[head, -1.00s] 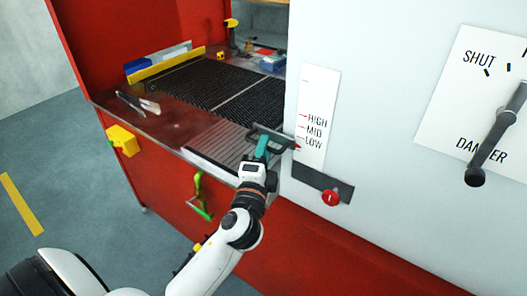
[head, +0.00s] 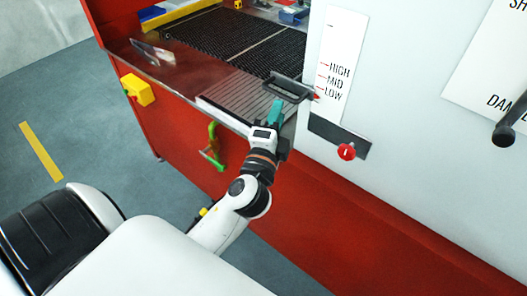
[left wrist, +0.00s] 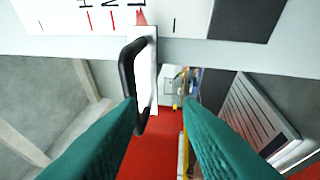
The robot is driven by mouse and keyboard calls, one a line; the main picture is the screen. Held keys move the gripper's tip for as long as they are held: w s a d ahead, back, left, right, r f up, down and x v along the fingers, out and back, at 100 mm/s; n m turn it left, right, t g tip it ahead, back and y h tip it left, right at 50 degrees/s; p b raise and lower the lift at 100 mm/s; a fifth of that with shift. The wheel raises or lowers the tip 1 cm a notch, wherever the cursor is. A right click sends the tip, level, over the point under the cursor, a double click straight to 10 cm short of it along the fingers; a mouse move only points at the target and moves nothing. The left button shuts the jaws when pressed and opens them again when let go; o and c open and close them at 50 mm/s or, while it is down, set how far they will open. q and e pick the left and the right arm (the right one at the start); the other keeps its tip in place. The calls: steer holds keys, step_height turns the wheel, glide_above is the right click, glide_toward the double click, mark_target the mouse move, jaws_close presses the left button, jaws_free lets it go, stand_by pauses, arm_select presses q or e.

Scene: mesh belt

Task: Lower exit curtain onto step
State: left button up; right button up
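The exit curtain's black handle (head: 287,87) juts out over the step at the machine's outlet. A red pointer (head: 316,97) beside it sits about at or just below LOW on the scale. The step (head: 232,97) is a grey ribbed plate just left of and below the handle. My left gripper (head: 277,106) is just in front of the handle. In the left wrist view its teal fingers (left wrist: 160,104) are apart, with the handle (left wrist: 127,72) by the left fingertip; I cannot tell if they touch. Nothing is held. My right gripper is out of view.
A red knob (head: 346,151) on a dark plate is right of the step. A green handle (head: 213,147) and yellow box (head: 138,89) are on the red front. The dark mesh belt (head: 225,38) lies behind the step. A black-knobbed lever (head: 504,133) is at far right.

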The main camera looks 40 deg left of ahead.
arm_select(q)
steer(key=b+v, duration=0.2)
steer(key=v, duration=0.7)
steer(key=shift+s+r, duration=0.15)
steer(key=shift+s, duration=0.3)
stand_by(0.7)
